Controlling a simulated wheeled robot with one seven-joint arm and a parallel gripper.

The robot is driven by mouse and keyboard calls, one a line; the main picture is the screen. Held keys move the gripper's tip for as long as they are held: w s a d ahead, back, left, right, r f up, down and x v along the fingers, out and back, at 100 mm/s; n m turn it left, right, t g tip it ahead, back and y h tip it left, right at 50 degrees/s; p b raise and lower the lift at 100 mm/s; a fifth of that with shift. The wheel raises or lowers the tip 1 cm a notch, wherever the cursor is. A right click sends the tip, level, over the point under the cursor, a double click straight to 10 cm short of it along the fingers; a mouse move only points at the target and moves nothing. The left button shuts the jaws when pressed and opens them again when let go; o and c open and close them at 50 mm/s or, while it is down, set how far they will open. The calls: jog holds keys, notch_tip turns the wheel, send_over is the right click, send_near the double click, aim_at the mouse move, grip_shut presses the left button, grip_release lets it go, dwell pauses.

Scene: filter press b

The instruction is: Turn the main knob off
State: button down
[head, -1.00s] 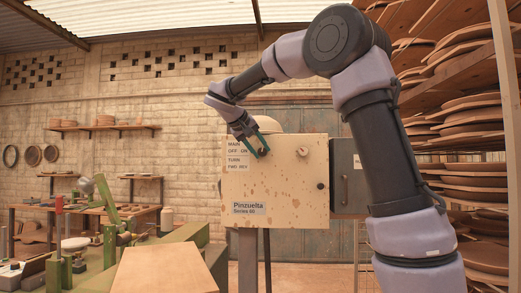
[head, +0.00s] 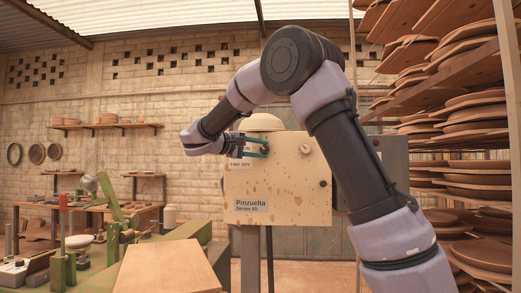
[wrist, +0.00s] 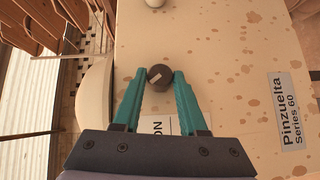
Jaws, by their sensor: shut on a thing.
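The main knob (wrist: 160,77) is a small dark round knob with a pale pointer line, on the cream speckled control box (head: 285,190). In the wrist view it sits between the teal fingertips of my gripper (wrist: 159,78), one on each side. My gripper is shut on it. In the head view my gripper (head: 267,149) reaches the box front from the left, with its fingers roughly level.
A cream knob (head: 305,149) sits to the right on the same box, clear of my fingers. A rounded cream cover (head: 262,122) rises behind the box top. Shelves of brown discs (head: 475,150) stand at right. A wooden board (head: 168,267) lies in front.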

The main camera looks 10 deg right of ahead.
jog(key=shift+f+n+h, duration=0.1)
jog(key=shift+n+h, duration=0.3)
dwell(0.4)
jog(key=shift+c, duration=2.3)
grip_release()
jog(key=shift+a, duration=0.1)
jog(key=v, duration=1)
jog(key=shift+s+a+f, duration=0.2)
jog(key=shift+s+a, duration=0.05)
jog(key=shift+d, duration=0.1)
